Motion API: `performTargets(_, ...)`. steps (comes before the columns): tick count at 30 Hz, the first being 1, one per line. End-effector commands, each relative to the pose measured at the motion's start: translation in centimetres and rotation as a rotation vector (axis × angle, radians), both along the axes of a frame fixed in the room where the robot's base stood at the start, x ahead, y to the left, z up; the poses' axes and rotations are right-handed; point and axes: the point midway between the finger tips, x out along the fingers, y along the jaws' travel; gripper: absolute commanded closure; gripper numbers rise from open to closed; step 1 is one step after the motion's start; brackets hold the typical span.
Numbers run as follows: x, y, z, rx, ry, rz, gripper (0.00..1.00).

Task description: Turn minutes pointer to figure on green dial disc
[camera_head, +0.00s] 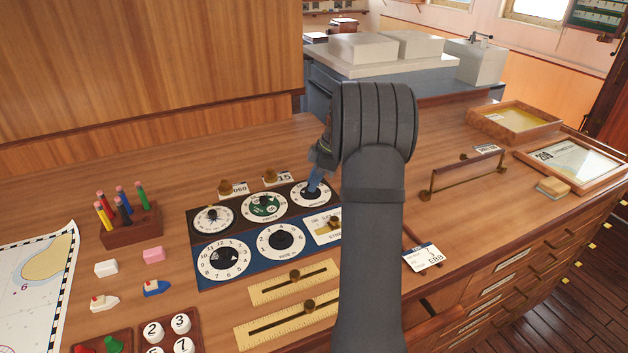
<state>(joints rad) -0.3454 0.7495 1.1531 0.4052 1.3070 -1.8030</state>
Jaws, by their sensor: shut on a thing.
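My gripper (315,184) reaches down in front of my dark grey arm. Its fingers are shut at the centre of the white right-hand dial (323,198), on the pointer there, which they mostly hide. This dial is in the back row of the dark panel (237,226). Left of it is a dial with a green centre disc (264,207); the figure on the disc is too small to read. Further left is a white dial (213,216) with a dark pointer. The small lettering under the dials is not legible, so I cannot read which says minutes.
Number cards reading 060 (233,189) and 15 (279,178) stand behind the dials. A blue panel (204,281) with two larger dials lies in front. Brass sliders (295,275) are nearer.

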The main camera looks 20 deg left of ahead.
Motion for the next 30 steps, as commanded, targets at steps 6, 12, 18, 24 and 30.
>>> performTargets(6,0.0,-0.1,0.0,-0.002,0.0,0.001,1.0)
performTargets(12,0.0,-0.1,0.0,-0.002,0.0,0.0,0.67)
performTargets(18,0.0,0.0,0.0,-0.001,0.0,0.0,0.57)
performTargets(24,0.1,-0.1,0.3,0.0,-0.001,0.0,0.57)
performTargets(30,0.6,-1.1,3.0,0.0,-0.003,0.0,0.57)
